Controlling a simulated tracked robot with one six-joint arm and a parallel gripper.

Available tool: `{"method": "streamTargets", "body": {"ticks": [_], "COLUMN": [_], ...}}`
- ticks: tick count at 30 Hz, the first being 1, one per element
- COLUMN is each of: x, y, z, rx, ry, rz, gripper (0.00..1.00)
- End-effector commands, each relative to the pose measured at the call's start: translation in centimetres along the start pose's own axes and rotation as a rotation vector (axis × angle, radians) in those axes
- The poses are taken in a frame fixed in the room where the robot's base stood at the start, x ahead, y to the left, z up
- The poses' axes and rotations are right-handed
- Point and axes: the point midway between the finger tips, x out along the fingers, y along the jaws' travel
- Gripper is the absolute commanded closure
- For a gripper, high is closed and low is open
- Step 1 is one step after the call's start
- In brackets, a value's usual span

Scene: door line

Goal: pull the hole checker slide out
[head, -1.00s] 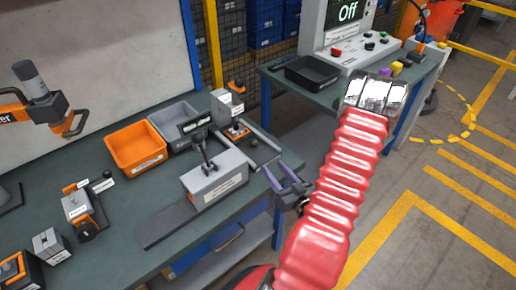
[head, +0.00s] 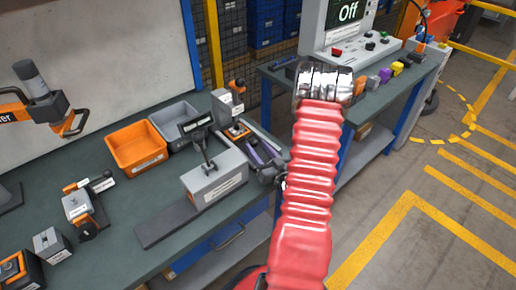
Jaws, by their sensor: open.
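My gripper (head: 258,151) is open, its two purple-grey fingers over the back right of the green bench. The fingers are beside a grey and orange fixture (head: 228,108) with a dark base; I cannot tell whether they touch it. In front of them stands a grey block (head: 214,180) with a black lever and a dark flat plate reaching left. The labels are too small to read, so I cannot tell for sure which one is the hole checker or which part is its slide. My red sleeved arm hides the bench's right end.
An orange bin (head: 136,147) and a grey bin (head: 174,125) stand behind the lever block. Small fixtures (head: 80,207) lie at the left of the bench (head: 115,205). A second table with a control panel (head: 350,60) reading "Off" is at the back. The floor at right is clear.

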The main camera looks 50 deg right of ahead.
Motion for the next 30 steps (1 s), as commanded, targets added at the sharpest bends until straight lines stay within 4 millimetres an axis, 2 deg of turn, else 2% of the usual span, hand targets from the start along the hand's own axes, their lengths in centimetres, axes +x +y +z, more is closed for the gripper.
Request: {"method": "streamTargets", "body": {"ticks": [3,11,30], "x": [0.58,0.62,0.57], "y": [-0.03,0.03,0.08], "z": [-0.02,-0.02,-0.03], "rx": [0.000,0.001,0.001], "ry": [0.001,0.001,0.001], "rz": [-0.001,0.001,0.002], "gripper": [0.56,0.56,1.00]}}
